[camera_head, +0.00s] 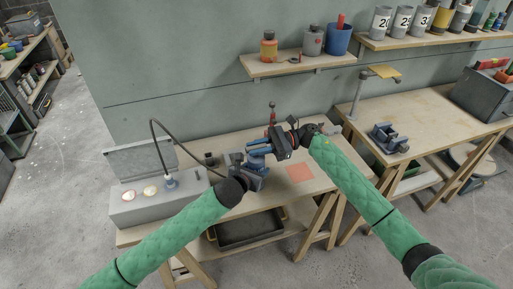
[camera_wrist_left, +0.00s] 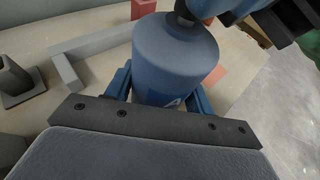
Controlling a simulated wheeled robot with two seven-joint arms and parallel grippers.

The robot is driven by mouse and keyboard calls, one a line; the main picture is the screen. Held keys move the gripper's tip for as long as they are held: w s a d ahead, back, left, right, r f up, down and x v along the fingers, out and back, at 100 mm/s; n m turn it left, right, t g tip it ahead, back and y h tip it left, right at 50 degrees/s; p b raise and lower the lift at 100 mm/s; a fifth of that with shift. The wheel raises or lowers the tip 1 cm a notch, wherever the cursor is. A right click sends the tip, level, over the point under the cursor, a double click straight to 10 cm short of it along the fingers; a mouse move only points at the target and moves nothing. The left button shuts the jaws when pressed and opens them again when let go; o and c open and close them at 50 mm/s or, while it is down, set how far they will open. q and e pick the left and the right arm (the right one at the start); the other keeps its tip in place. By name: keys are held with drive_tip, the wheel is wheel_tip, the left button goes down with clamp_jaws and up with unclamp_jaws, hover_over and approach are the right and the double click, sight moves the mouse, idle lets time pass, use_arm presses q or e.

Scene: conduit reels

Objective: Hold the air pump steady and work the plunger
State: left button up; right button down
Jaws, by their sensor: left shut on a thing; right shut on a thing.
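The air pump (camera_wrist_left: 175,60) is a blue cylinder with a rounded top in the left wrist view. It stands between the two blue fingers of my left gripper (camera_wrist_left: 161,94), which is shut on its body. In the head view the left gripper (camera_head: 247,171) is over the workbench and largely hides the pump. A short piece of the dark plunger rod (camera_wrist_left: 184,12) rises from the pump's top. My right gripper (camera_head: 262,148) is just above the pump, shut on the plunger handle, which its fingers hide. The right gripper also shows at the top of the left wrist view.
A grey box (camera_head: 150,205) with a raised lid and a black hose stands at the bench's left. An orange-red square (camera_head: 300,173) lies right of the pump. A second bench (camera_head: 425,120) holds a blue clamp (camera_head: 388,138). A wall shelf (camera_head: 290,67) holds containers.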

wheel_tip(320, 180, up, 7)
idle(0.3)
drive_tip(key=c, duration=1.3)
unclamp_jaws()
drive_tip(key=shift+d, duration=0.1)
drive_tip(key=v, duration=1.2)
drive_tip(key=shift+w+f, duration=0.1)
